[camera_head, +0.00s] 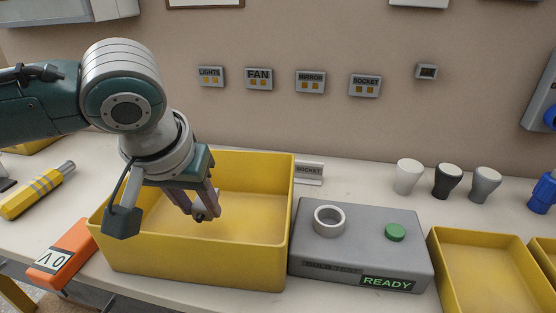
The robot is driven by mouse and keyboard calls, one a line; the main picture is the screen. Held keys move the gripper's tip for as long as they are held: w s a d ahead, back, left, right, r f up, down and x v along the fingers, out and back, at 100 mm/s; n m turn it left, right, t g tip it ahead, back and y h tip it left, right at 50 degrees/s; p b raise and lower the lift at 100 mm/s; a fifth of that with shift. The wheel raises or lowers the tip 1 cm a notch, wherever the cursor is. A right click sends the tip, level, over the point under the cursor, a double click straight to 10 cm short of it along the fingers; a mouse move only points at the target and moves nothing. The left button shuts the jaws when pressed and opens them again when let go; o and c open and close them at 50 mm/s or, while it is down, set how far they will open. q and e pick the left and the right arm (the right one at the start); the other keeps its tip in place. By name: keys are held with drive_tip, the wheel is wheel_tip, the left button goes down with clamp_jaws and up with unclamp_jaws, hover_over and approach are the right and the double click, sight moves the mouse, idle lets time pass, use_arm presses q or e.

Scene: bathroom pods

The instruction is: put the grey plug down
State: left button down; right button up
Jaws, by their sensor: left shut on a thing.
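My left gripper (205,207) reaches down over the yellow bin (190,262). It is shut on a small grey piece with a dark end, taken as the grey plug (207,214); the fingers hide much of it. The plug is held above the bin floor, inside the outline of the rim in this view. Its exact height cannot be told. My right gripper is not in view.
A grey box with a white ring (329,220), green button (395,232) and READY display (386,282) stands right of the bin. White (408,176), black (447,181) and grey (485,184) knob-shaped pieces stand behind it. An orange meter (63,254) lies left.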

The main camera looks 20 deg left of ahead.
use_arm(q)
drive_tip(key=shift+f+b, duration=0.45)
drive_tip(key=shift+f, duration=1.75)
drive_tip(key=shift+f, duration=0.1)
drive_tip(key=c, duration=0.5)
unclamp_jaws()
drive_tip(key=shift+r, duration=0.3)
drive_tip(key=p+v, duration=0.3)
drive_tip(key=v, duration=0.8)
drive_tip(key=shift+r, duration=0.3)
drive_tip(key=shift+s, duration=0.15)
